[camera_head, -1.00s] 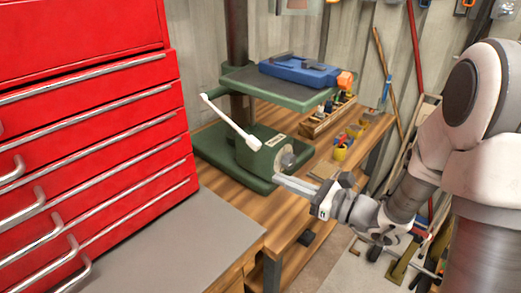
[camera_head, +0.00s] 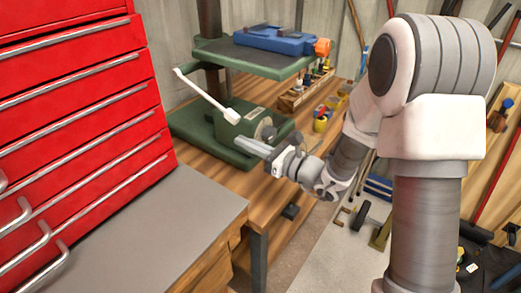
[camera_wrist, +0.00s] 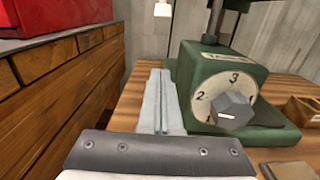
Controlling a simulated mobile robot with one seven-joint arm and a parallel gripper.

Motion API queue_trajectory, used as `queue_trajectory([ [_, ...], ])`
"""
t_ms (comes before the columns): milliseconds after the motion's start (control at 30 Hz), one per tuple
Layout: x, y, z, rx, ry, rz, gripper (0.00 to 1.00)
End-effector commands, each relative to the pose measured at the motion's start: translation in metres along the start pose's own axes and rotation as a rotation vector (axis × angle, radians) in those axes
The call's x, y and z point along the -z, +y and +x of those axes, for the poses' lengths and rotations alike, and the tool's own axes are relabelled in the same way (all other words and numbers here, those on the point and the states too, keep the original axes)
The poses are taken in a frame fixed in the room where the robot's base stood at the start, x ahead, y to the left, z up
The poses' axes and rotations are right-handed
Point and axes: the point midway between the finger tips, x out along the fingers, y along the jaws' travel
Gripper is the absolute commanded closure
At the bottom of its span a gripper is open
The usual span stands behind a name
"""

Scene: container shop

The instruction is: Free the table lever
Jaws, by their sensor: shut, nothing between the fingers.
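The green drill press (camera_head: 190,128) stands on the wooden bench. A white lever (camera_head: 205,95) slopes from the upper left down to a square end beside its green housing (camera_wrist: 205,65). A grey knob (camera_wrist: 235,108) sits on a dial numbered 1, 2, 3 on the housing; it also shows in the head view (camera_head: 266,130). My gripper (camera_head: 240,142) is shut and empty, its long fingers (camera_wrist: 160,100) beside the housing, left of the dial in the wrist view. Whether the fingertips touch the housing cannot be told. A white block (camera_wrist: 162,10) beyond them may be the lever's end.
A red drawer cabinet (camera_head: 75,130) stands at the left above a grey top (camera_head: 150,230). A blue vise (camera_head: 270,40) sits on the press table (camera_head: 235,60). A wooden tray (camera_head: 305,90) and yellow cups (camera_head: 320,124) lie right of the press.

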Motion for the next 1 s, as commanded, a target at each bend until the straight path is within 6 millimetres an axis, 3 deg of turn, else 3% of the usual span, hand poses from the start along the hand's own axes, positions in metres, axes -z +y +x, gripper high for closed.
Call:
queue_trajectory([
  [133, 0.001, 0.002, 0.034, -0.005, -0.002, -0.001, 1.0],
  [433, -0.033, 0.0, 0.021, 0.0, -0.001, 0.0, 1.0],
  [1000, -0.042, 0.0, 0.018, 0.0, 0.007, 0.001, 1.0],
])
